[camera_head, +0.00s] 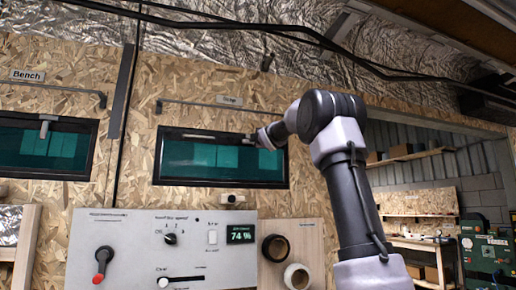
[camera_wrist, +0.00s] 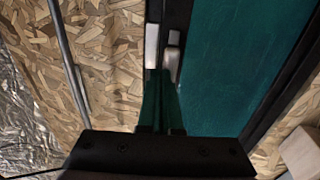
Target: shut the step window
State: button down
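My gripper (camera_head: 262,139) is at the upper right of the window, to the right of the handle. In the wrist view its dark fingers (camera_wrist: 160,85) look close together, pointing at the handle with nothing seen between them. Contact is unclear. I cannot tell whether the pane stands slightly ajar.
The bench window (camera_head: 45,147) is at the left. Grey rails (camera_head: 205,104) run above the windows. A control panel (camera_head: 150,250) with a 74 % display is below, and a wood board (camera_head: 308,232) with two rings stands beside it. Shelving is at the right.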

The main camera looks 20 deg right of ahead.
jog(key=shift+w+r, duration=0.3)
jog(key=shift+w, duration=0.2)
jog(key=shift+w+r, duration=0.3)
jog(key=shift+w, duration=0.2)
jog(key=shift+f, duration=0.1)
